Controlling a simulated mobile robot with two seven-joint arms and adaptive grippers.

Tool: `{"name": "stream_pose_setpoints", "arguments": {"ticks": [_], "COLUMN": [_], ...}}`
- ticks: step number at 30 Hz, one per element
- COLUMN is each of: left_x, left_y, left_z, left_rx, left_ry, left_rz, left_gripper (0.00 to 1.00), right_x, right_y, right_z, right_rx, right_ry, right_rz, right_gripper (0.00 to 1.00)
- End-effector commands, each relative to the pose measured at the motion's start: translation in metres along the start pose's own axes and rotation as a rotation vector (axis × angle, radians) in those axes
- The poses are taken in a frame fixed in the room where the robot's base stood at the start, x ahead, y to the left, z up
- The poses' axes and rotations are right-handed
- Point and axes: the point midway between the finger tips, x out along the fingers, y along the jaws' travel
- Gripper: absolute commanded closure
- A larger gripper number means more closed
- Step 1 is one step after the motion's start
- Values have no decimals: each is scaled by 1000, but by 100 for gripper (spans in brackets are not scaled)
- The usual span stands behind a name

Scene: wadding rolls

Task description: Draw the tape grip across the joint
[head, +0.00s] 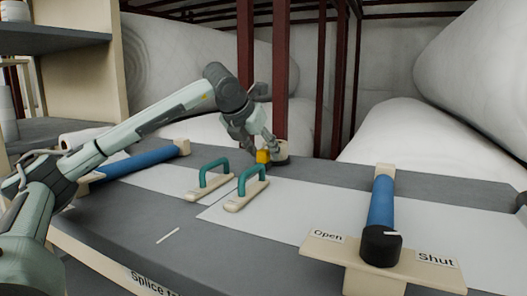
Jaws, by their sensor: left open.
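A small yellow-orange block (263,156), which looks like the tape grip, sits at the far edge of the table beside a pale round piece (281,151). My left gripper (263,148) reaches down over it, fingers apart on either side of the block; I cannot tell whether they touch it. The joint (204,213) shows as a thin line between two white sheets, a left one (149,178) and a right one (292,212). Two teal-handled bars lie along it, a left bar (207,183) and a right bar (246,192). My right gripper is not in view.
Blue rollers lie at the left (140,164) and right (381,203). The right one ends in a black knob (381,246) over a plate (330,248) marked Open and Shut. Dark red posts (281,80) rise behind the table, with large white rolls (405,130) beyond.

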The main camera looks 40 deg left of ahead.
Motion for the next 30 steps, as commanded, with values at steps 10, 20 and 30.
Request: {"name": "stream_pose_setpoints", "arguments": {"ticks": [10,20,30], "left_x": [8,7,7], "left_y": [0,0,0], "left_z": [0,0,0], "left_rx": [0,1,0], "left_ry": [1,1,0], "left_rz": [0,0,0], "left_gripper": [55,94,100], "right_x": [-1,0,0], "right_y": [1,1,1], "right_z": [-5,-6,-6], "right_rx": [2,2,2], "right_ry": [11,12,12], "right_rz": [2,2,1], "right_gripper": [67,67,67]}}
